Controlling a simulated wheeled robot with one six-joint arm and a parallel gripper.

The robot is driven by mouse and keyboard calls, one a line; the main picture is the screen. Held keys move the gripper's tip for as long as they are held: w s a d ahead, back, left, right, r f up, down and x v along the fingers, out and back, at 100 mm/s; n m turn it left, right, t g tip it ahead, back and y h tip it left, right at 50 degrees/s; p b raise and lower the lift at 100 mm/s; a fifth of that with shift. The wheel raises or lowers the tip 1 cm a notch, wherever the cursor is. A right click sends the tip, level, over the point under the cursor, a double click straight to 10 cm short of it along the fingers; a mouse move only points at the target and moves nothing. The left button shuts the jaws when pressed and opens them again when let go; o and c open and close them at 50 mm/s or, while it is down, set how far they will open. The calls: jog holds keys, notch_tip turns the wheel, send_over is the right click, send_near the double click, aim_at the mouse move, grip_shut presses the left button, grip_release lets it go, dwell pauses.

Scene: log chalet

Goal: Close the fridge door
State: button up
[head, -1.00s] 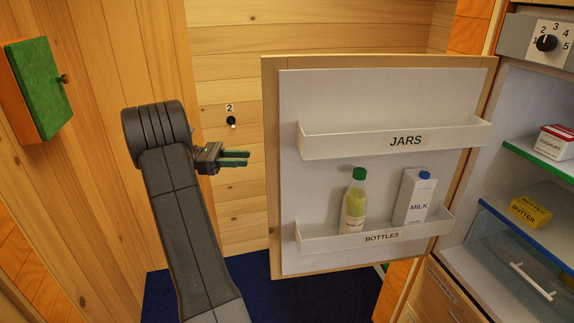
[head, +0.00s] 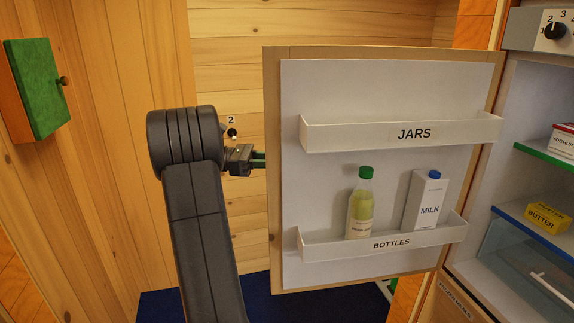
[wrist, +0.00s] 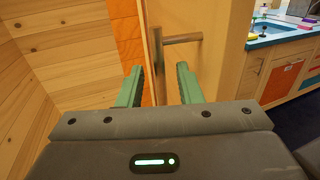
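The fridge door (head: 285,270) stands wide open, its white inner side facing the head camera. It carries a JARS shelf (head: 340,137) and a BOTTLES shelf (head: 335,247). My gripper (head: 259,160) is at the door's free left edge, with its fingertips passing out of sight behind it. In the wrist view my gripper (wrist: 160,80) has its two green fingers apart, with nothing held between them. The door's edge (wrist: 153,50) and wooden outer face show ahead, with a bar handle (wrist: 182,39) sticking out beyond the fingertips. Contact with the door cannot be told.
A juice bottle (head: 361,208) and a milk carton (head: 425,203) stand in the lower door shelf. The fridge interior at right holds butter (head: 545,217) and yoghurt (head: 564,140). A green wall cabinet (head: 35,88) hangs at left. A counter (wrist: 282,30) lies beyond the door.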

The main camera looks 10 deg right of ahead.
aim_at(287, 160)
jog(key=x, duration=0.4)
grip_shut()
